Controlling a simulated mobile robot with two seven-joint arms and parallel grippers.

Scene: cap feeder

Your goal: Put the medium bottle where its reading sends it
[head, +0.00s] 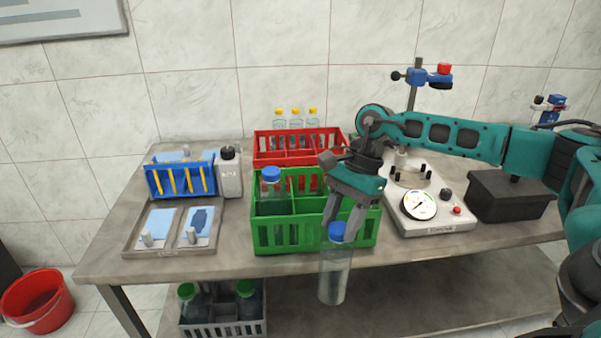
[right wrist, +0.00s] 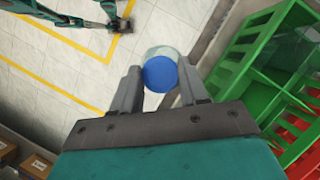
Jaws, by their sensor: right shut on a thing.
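The medium bottle (head: 335,276), clear with a blue cap, hangs upright in my right gripper (head: 344,230). The gripper is shut on its cap, in front of the green crate (head: 315,238) and past the table's front edge. In the right wrist view, the blue cap (right wrist: 160,75) sits between the two fingers. The green crate holds another blue-capped bottle (head: 271,190) in its left part. The white dial device (head: 432,213) stands right of the crate; its reading is too small to tell. A dark arm end, apparently my left gripper (right wrist: 121,25), shows small in the right wrist view.
A red crate (head: 262,150) with yellow-capped bottles at it stands behind the green one. A grey crate (head: 222,328) with green-capped bottles is below the table. A blue rack (head: 180,180), white bottle (head: 229,176) and tray (head: 130,243) are left. A black bin (head: 508,197) is right.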

